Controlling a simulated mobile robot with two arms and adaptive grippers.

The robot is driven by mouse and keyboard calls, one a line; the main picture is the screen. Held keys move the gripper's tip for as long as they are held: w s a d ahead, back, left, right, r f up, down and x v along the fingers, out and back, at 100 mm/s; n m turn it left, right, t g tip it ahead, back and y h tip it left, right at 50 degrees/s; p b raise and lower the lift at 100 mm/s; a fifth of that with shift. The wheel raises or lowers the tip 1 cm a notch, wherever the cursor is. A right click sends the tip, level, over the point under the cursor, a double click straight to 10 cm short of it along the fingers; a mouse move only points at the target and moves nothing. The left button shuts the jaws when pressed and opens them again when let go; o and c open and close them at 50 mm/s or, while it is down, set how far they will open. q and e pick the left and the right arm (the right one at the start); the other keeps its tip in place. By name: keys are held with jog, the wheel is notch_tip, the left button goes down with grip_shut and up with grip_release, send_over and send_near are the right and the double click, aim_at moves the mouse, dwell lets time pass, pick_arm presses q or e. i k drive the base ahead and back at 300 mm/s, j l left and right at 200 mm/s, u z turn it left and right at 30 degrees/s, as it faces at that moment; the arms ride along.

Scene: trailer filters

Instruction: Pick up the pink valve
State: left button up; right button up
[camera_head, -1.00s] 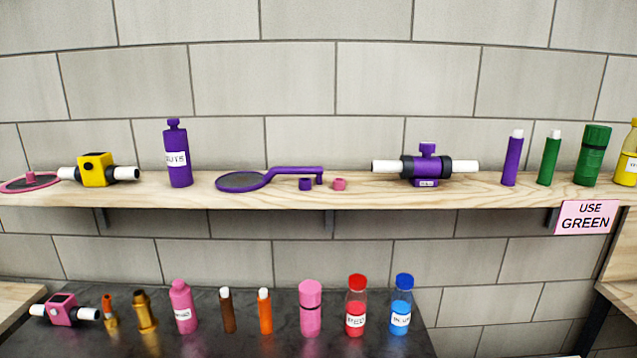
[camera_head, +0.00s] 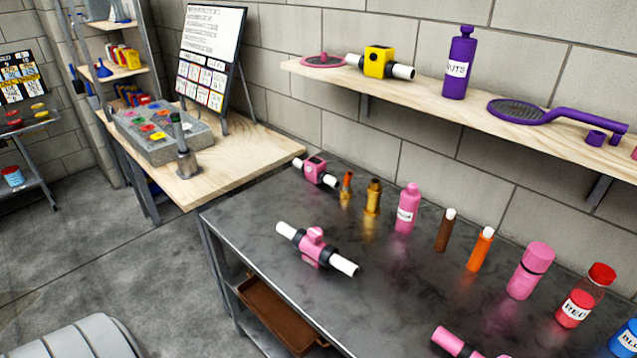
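The pink valve (camera_head: 315,248) lies on the dark metal table (camera_head: 265,215) near its left front part. It has a pink body with a knob on top, black collars and white pipe ends, and lies slantwise. A second pink piece, a boxy pink device (camera_head: 315,170) with white pipe ends, sits behind it at the table's back left corner. Neither of my grippers is in view.
Behind the valve stand a gold fitting (camera_head: 373,197), a pink bottle (camera_head: 407,208) and brown and orange tubes. A pink cylinder (camera_head: 453,341) lies at the front right. A wooden shelf (camera_head: 430,98) overhangs the back. Table space around the valve is clear.

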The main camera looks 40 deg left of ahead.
aim_at(320, 253)
jog(key=u, duration=1.2)
